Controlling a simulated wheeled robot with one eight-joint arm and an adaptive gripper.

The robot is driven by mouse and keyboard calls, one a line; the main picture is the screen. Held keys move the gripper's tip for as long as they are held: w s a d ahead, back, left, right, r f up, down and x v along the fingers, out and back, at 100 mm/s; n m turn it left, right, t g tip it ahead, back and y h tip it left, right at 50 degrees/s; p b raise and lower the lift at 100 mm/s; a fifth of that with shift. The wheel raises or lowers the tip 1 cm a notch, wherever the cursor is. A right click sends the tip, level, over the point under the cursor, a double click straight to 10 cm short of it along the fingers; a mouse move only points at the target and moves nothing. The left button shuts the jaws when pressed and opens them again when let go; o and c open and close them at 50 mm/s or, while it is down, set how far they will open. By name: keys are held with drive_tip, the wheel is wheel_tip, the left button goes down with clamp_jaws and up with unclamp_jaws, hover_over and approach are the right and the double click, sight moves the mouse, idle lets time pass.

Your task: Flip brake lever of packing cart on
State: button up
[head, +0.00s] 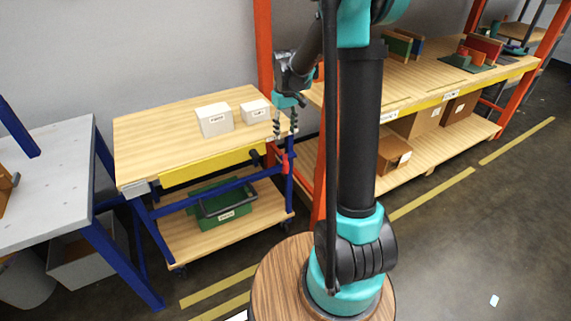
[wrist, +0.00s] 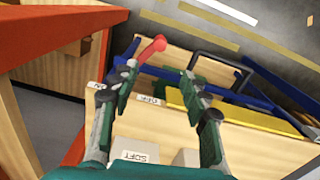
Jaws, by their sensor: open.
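The packing cart (head: 150,135) has a wooden top, a yellow front strip and blue legs. Its red brake lever (head: 284,165) is at the right end of the front, just below the top; its setting is hard to tell. In the wrist view the red lever (wrist: 150,48) sticks up at a slant beyond the left fingertip. My gripper (head: 286,130) is over the cart's right front corner, fingers pointing down, above the lever. In the wrist view my gripper (wrist: 158,84) is open with nothing between its fingers, and the lever appears apart from them.
Two white boxes (head: 214,120) stand on the cart top beside my gripper. A green crate (head: 224,206) sits on the cart's lower shelf. An orange-framed shelf (head: 264,50) rises close on the right. A grey table (head: 45,170) stands left.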

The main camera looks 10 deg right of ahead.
sight(286, 163)
wheel_tip(286, 163, down, 16)
drive_tip(key=shift+f, duration=0.25)
idle(0.3)
drive_tip(key=shift+c, duration=0.5)
clamp_jaws()
